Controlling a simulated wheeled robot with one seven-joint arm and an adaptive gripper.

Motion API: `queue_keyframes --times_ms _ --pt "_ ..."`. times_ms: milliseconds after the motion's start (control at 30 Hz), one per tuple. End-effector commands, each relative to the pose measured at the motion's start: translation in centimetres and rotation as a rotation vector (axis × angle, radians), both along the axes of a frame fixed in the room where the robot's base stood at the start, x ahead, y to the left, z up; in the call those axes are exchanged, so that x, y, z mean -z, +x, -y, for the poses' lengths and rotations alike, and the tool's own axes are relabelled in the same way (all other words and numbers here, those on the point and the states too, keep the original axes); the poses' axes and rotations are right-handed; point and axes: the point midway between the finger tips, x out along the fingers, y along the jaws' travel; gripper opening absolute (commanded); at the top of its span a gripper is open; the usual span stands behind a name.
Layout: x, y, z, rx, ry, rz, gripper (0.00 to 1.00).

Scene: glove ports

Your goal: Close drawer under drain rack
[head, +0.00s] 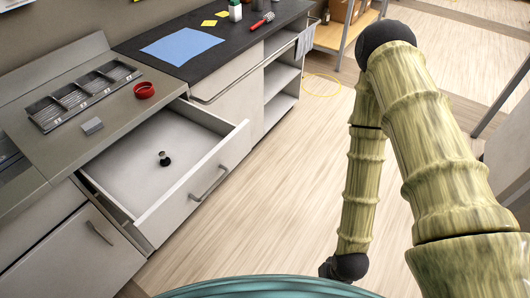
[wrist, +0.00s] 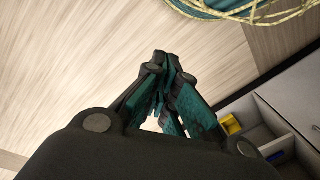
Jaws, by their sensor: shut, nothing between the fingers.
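The drawer (head: 187,191) under the counter is pulled far out, with its pale front and bar handle (head: 207,184) facing the floor area. A small dark round object (head: 164,158) sits inside it. The metal rack with several compartments (head: 42,115), seemingly the drain rack, lies on the counter above and behind the drawer. My gripper (wrist: 168,62) shows in the wrist view, its dark and teal fingers shut together with nothing between them, over bare floor. In the head view my arm is at the right, well apart from the drawer, and the fingers cannot be made out.
A red ring-shaped object (head: 144,90) and a small grey block (head: 92,126) lie on the counter. A dark worktop (head: 215,68) holds a blue sheet. A yellow cable loop (head: 322,85) lies on the floor beyond. The wood floor (head: 270,200) between drawer and arm is clear.

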Motion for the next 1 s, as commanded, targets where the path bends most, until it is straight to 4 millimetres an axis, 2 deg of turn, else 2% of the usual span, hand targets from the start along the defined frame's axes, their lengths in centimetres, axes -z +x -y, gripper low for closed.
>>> queue_keyframes --times_ms 33,167,300,467,600,733,867,1000 --pt "1.3 1.0 -1.2 0.029 0.047 0.015 0.00" --pt "2.4 4.1 -4.9 0.115 0.196 0.058 0.00" --pt "2.4 7.8 -8.4 0.202 0.360 0.107 0.00" --pt "1.4 12.6 -11.6 0.289 0.546 0.168 0.00" --pt "-0.5 16.9 -13.4 0.352 0.706 0.225 0.00" --pt "-2.8 20.9 -14.4 0.398 0.851 0.280 0.00" --pt "-5.6 24.6 -14.5 0.429 0.992 0.340 0.00" --pt "-9.1 28.1 -13.8 0.449 1.136 0.408 0.00"
